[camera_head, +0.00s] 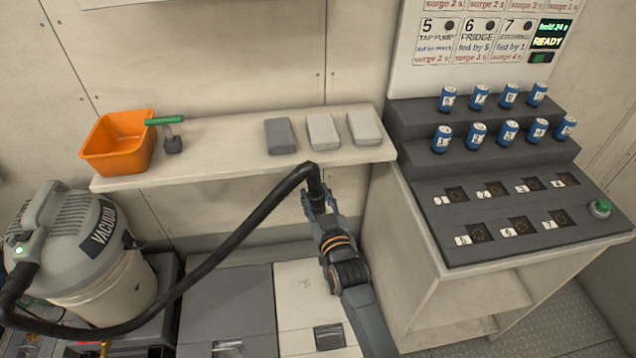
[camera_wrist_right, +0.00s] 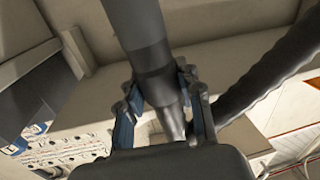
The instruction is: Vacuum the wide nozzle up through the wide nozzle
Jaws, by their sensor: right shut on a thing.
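My right gripper (camera_head: 318,203) is shut on the dark wand end of the vacuum hose (camera_head: 246,228), just in front of the shelf. In the right wrist view the gripper (camera_wrist_right: 165,105) has a finger on each side of the dark tube (camera_wrist_right: 148,50), which tapers between them. The hose runs in an arc to the grey vacuum (camera_head: 80,250), labelled VACUUM, at the left; a green light shows on it. I cannot tell whether a wide nozzle is fitted on the tube, and I identify no separate wide nozzle. My left gripper is not in view.
The shelf (camera_head: 225,150) carries an orange bin (camera_head: 118,143), a green-handled tool (camera_head: 170,135) and three grey blocks (camera_head: 322,131). At right, a console (camera_head: 500,190) holds several blue numbered cans and a green button (camera_head: 600,207). A display (camera_head: 548,42) reads READY. Floor hatches (camera_head: 225,310) lie below.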

